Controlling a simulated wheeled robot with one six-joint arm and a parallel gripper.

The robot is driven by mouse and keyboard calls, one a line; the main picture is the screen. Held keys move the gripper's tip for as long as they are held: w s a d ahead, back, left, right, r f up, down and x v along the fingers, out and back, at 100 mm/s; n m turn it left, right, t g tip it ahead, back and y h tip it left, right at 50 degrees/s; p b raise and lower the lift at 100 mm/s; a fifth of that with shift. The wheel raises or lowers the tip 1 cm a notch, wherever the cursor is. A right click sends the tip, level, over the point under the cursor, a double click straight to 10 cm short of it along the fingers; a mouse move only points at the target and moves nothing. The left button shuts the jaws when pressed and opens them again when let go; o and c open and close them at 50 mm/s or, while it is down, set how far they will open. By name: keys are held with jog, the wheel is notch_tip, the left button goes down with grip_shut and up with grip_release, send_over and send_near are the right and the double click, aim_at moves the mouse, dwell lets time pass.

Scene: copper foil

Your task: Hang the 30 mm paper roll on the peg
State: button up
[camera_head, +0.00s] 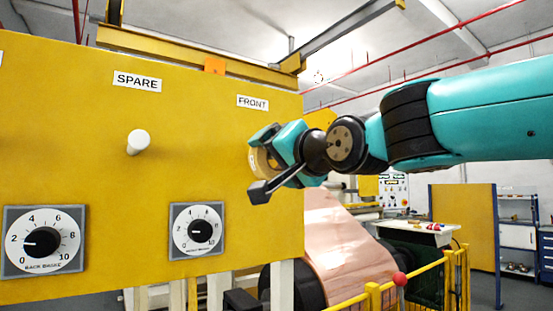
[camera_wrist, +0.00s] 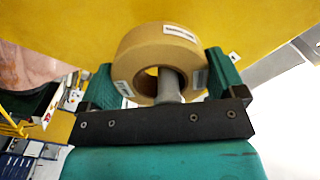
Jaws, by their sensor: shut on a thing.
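The tan paper roll (camera_wrist: 128,68) is held between the two green fingers of my gripper (camera_wrist: 160,76); its small white labels are too small to read. A grey-white peg (camera_wrist: 168,84) shows in the roll's hole and sticks out toward my palm, so the roll appears to be around it. In the head view, my gripper (camera_head: 266,148) is at the yellow panel's right part, below the FRONT label (camera_head: 253,102). The roll (camera_head: 260,161) shows partly there, and the front peg is hidden behind it. Whether the roll touches the panel cannot be told.
The yellow panel (camera_head: 80,110) carries an empty white peg (camera_head: 138,142) under the SPARE label (camera_head: 137,82). Two dials (camera_head: 43,240) (camera_head: 196,230) sit lower down. Copper foil (camera_head: 345,250) and a yellow railing (camera_head: 410,285) with a red knob are below my arm.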

jog(key=o, duration=0.7)
jog(key=b+v, duration=1.7)
jog(key=shift+d, duration=0.2)
jog(key=shift+s, duration=0.15)
